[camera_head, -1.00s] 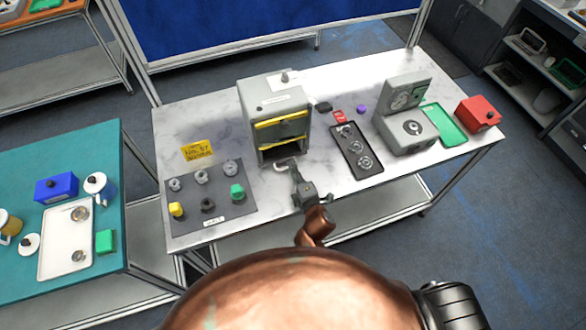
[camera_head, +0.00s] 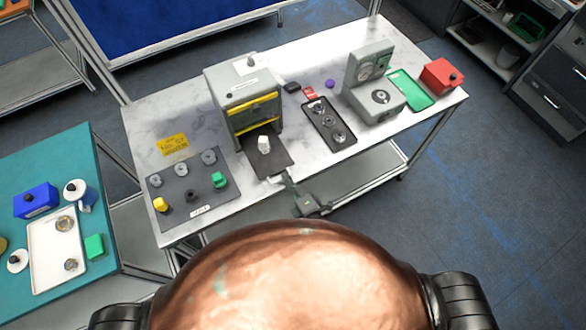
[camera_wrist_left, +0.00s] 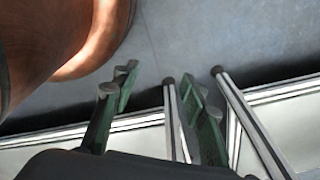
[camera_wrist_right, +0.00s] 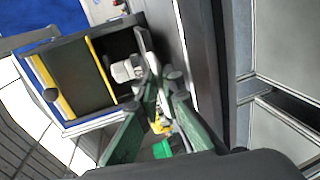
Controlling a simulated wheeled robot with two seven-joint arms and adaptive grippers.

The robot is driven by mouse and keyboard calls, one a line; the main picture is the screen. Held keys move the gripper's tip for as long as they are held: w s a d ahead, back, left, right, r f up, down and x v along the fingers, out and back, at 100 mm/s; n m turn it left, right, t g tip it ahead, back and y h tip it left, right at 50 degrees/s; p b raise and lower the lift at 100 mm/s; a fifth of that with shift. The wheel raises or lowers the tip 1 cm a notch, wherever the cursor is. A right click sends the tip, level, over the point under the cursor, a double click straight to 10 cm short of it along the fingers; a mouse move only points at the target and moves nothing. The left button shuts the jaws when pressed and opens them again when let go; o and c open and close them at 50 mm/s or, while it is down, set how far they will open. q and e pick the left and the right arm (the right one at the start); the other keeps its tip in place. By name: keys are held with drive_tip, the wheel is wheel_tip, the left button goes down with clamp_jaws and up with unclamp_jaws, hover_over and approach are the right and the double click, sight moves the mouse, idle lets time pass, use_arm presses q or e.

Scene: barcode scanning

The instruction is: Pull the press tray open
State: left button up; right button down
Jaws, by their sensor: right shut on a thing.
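The grey press (camera_head: 228,82) with yellow strips stands at the back of the table. Its dark press tray (camera_head: 272,164) sticks out of the front opening toward me, with a small white block (camera_head: 263,144) on it. My right gripper (camera_head: 284,181) is at the tray's front edge, shut on the tray's handle. In the right wrist view its fingers (camera_wrist_right: 163,82) meet at the pale handle, and the white block (camera_wrist_right: 127,68) shows just beyond. My left gripper (camera_wrist_left: 160,88) is open and empty over the floor in the left wrist view; it is not seen in the head view.
A dark mat (camera_head: 174,187) with several small parts lies left of the tray. A black tray (camera_head: 318,111) with metal rings, a grey device (camera_head: 366,72), a green tray (camera_head: 422,99) and a red box (camera_head: 438,77) stand to the right. A teal table (camera_head: 45,167) is at left.

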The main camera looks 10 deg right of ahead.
drive_tip(key=c, duration=2.3)
unclamp_jaws()
drive_tip(key=shift+c, duration=0.2)
use_arm(q)
drive_tip(key=shift+s, duration=0.8)
use_arm(e)
drive_tip(key=v, duration=1.2)
